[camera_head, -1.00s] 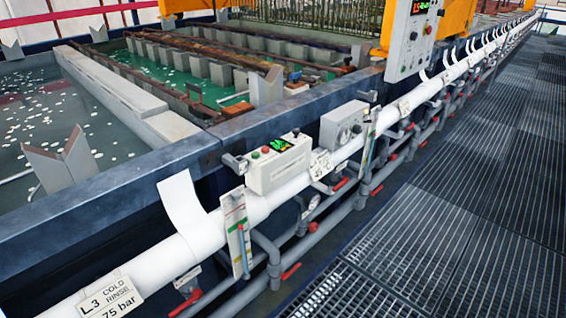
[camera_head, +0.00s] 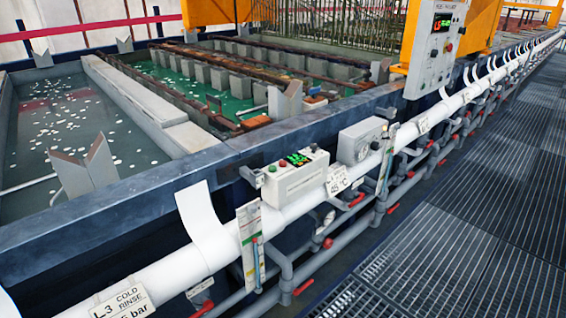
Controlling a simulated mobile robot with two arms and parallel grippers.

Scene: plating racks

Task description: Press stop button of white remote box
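A white remote box (camera_head: 296,176) sits on the white pipe along the tank's edge, near the middle of the view. Its top carries a green lit display (camera_head: 298,159), a red button (camera_head: 283,162), a green button (camera_head: 272,168) and a dark knob (camera_head: 314,148). The labels on the buttons are too small to read. Neither of my grippers shows in this view.
A grey box with a dial (camera_head: 361,139) stands right of the remote box. A larger grey control panel (camera_head: 435,48) hangs further back. Tanks with liquid (camera_head: 85,125) lie left. Pipes with red valve handles run below. The grated walkway (camera_head: 470,215) on the right is clear.

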